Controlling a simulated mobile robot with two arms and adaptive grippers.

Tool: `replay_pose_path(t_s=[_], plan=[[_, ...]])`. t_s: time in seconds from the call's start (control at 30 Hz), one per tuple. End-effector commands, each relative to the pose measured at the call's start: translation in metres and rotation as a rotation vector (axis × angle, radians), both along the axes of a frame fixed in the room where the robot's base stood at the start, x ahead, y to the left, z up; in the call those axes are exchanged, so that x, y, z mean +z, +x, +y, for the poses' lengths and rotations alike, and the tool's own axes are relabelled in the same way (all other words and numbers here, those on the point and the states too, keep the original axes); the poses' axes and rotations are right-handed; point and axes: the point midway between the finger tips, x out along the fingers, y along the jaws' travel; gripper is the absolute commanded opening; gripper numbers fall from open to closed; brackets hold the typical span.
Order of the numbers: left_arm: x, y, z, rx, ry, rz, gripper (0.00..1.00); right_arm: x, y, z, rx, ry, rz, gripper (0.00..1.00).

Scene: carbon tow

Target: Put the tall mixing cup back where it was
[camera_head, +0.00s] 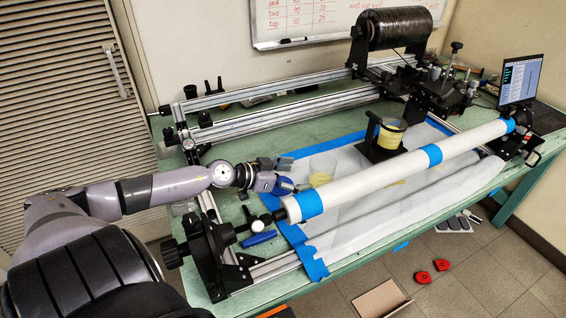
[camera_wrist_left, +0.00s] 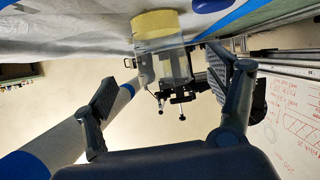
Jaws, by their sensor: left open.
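A clear cup with yellow contents at its bottom (camera_head: 321,172) stands upright on the white sheet, just beyond my left gripper (camera_head: 288,176). It is see-through and faint in the head view. In the left wrist view, which is upside down, the cup (camera_wrist_left: 160,48) shows larger, between and beyond the spread fingers of my left gripper (camera_wrist_left: 165,85). The fingers are open and appear not to touch it. Another yellow-filled container (camera_head: 391,134) sits on a black stand (camera_head: 378,152) farther right. My right gripper is not in view.
A long white tube with blue bands (camera_head: 390,170) runs close in front of the cup. The white sheet (camera_head: 365,205) is edged with blue tape. A metal rail frame (camera_head: 270,118) and black fiber spool (camera_head: 398,28) stand behind. A laptop (camera_head: 520,80) is at the far right.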

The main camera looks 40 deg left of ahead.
Motion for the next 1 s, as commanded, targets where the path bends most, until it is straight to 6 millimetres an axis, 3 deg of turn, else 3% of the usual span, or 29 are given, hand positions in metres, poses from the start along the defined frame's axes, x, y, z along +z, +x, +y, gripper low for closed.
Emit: replay_pose_path(t_s=[0.4,1.0], plan=[[0.014,-0.031,0.011,-0.002,-0.002,0.002,0.79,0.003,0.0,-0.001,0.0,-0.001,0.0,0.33],[0.017,-0.035,0.013,-0.002,0.0,0.0,0.79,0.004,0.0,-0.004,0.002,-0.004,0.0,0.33]])
